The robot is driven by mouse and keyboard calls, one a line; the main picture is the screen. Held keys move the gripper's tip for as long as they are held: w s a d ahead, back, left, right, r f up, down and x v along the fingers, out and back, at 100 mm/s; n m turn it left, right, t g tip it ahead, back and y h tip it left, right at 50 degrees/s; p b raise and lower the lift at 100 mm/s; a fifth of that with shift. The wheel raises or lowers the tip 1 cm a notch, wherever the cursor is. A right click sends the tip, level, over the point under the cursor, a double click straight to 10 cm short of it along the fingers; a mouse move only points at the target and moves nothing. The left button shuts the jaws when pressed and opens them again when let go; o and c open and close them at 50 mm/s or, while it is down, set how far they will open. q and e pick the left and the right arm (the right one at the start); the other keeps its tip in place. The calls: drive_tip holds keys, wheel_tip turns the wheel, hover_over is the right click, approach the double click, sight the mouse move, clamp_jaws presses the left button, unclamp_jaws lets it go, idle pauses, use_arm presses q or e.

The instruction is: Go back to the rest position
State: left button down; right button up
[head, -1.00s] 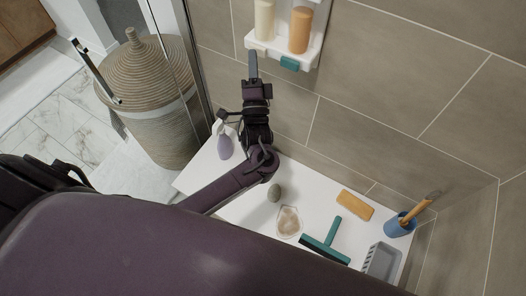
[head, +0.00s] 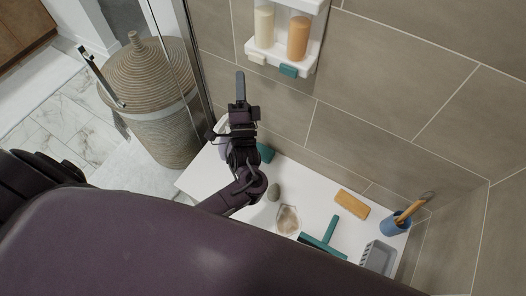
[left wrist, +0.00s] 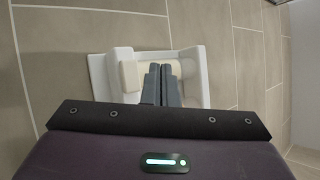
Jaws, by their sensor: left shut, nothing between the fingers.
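My left gripper (head: 240,87) is above the white bench, in front of the tiled wall. Its fingers are shut and empty, pointing up in the head view towards the wall dispenser. In the left wrist view the two grey fingers (left wrist: 161,84) lie side by side, with the white dispenser (left wrist: 203,78) behind them. My right gripper does not show in either view.
The dispenser (head: 316,47) holds a cream bottle and an orange bottle. On the bench (head: 202,172) are a grey stone (head: 274,192), a soap dish (head: 288,220), a teal squeegee (head: 323,244), a tan block (head: 351,204), a blue cup (head: 396,223) and a grey caddy (head: 378,257). A wicker basket (head: 156,75) stands left.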

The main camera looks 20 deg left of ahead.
use_arm(q)
drive_tip(key=shift+f, duration=0.15)
idle(0.6)
